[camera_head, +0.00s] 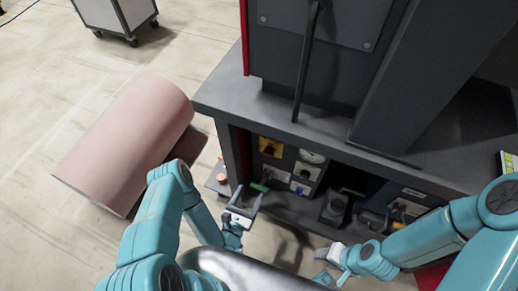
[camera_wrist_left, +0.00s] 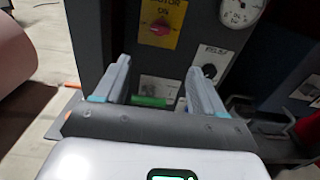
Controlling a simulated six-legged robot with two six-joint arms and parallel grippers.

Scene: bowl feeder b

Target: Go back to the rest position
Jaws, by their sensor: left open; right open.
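My left gripper (camera_head: 246,202) is open, with a gap between its two fingers, in front of the lower control panel of the dark machine. In the left wrist view the two fingers of my left gripper (camera_wrist_left: 158,85) stand apart, and a green part (camera_wrist_left: 149,102) shows behind the gap. I cannot tell whether that part touches a finger. My right gripper (camera_head: 325,266) is low in the head view, right of the left one, below the machine's shelf. It looks empty. Both arms reach forward and bend at the elbow.
The dark machine (camera_head: 300,135) fills the centre and right, with a yellow-plated switch (camera_head: 271,148) and a gauge (camera_head: 312,156) under its top. A pink cylinder (camera_head: 125,140) lies on the floor at left. A grey cart (camera_head: 117,15) stands farther back. Floor between them is clear.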

